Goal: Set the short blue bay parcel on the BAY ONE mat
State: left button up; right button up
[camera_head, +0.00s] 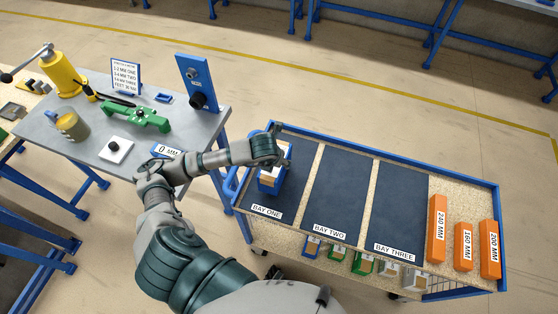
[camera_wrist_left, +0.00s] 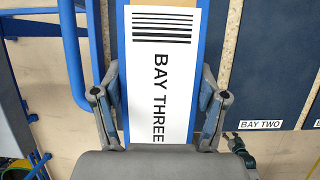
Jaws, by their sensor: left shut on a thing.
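My left gripper (camera_head: 272,164) is shut on a blue parcel (camera_head: 268,186) with a pale top, over the BAY ONE mat (camera_head: 298,182) at the left of the cart. In the left wrist view the parcel's white label (camera_wrist_left: 160,70) reads BAY THREE under black bars, and the fingers of the left gripper (camera_wrist_left: 160,105) grip its two sides. The parcel looks upright; I cannot tell whether its base touches the mat. The gripper and parcel hide part of the mat. My right gripper is not in view.
The BAY TWO mat (camera_head: 338,190) and BAY THREE mat (camera_head: 400,210) are bare. Orange blocks (camera_head: 463,246) stand at the cart's right. A blue rim (camera_head: 400,158) edges the cart. A grey bench (camera_head: 85,135) with a green tool (camera_head: 137,117) stands to the left.

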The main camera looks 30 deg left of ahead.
pick_arm(q)
jog(key=w+d, duration=0.2)
jog(key=shift+w, duration=0.4)
jog(key=shift+a+f, duration=0.1)
jog(key=shift+f, duration=0.15)
jog(key=f, duration=0.1)
jog(key=a+f, duration=0.1)
jog(key=f, duration=0.1)
jog(key=shift+s+a+f, duration=0.1)
jog(key=shift+a, duration=0.3)
jog(key=o, duration=1.3)
jog(key=shift+s+f, duration=0.1)
jog(key=o, duration=0.4)
jog(key=shift+d, duration=0.6)
jog(key=shift+r, duration=0.2)
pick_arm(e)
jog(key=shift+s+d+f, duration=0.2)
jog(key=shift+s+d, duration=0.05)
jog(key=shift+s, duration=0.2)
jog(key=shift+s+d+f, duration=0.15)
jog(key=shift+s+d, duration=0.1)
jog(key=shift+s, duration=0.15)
